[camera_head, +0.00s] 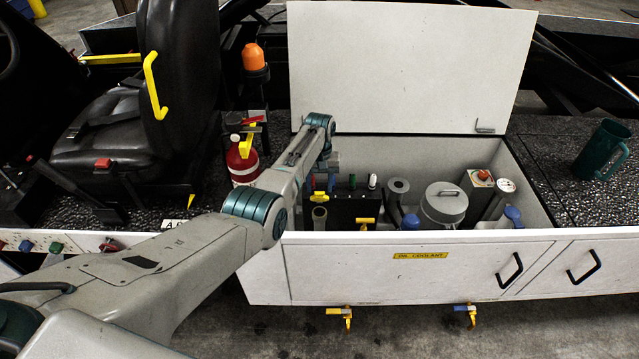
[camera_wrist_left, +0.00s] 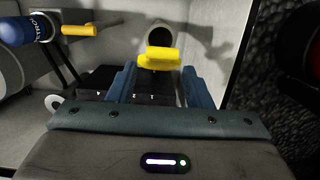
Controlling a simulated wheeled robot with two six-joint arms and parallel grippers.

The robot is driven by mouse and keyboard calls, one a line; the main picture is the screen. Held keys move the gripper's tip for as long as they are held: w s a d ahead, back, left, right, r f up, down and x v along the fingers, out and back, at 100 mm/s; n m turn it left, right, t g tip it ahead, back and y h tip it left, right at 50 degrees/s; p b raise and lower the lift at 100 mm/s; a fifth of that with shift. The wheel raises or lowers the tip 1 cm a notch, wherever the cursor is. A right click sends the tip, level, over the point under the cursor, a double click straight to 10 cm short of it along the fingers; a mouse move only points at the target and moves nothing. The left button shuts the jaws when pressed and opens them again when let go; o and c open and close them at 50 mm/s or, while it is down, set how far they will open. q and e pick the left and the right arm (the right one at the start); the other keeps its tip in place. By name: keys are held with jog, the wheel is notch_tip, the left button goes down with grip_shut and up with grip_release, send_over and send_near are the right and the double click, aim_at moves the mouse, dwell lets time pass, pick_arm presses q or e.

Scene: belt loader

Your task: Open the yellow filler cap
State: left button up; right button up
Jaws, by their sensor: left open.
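The yellow filler cap (camera_wrist_left: 160,57) has a bar-shaped grip and sits at the near edge of a round pipe neck (camera_wrist_left: 160,36) in the left wrist view. In the head view the cap (camera_head: 319,197) is small, just above the neck (camera_head: 319,214), inside the open compartment at its left end. My left gripper (camera_wrist_left: 160,80) points down into the compartment. Its two blue fingers are apart, and the cap's grip shows between and beyond their tips. No contact is visible. In the head view the left gripper (camera_head: 322,184) is largely hidden. My right gripper is not in view.
The compartment's front wall (camera_head: 330,260) and raised white lid (camera_head: 410,65) bound the space. A red extinguisher (camera_head: 242,162) stands to the left.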

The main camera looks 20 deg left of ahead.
pick_arm(q)
jog(key=shift+w+r, duration=0.25)
jog(key=shift+r, duration=0.05)
notch_tip(320, 180, up, 10)
jog(key=w+b, duration=0.1)
jog(key=shift+a+b, duration=0.2)
jog(key=shift+b, duration=0.15)
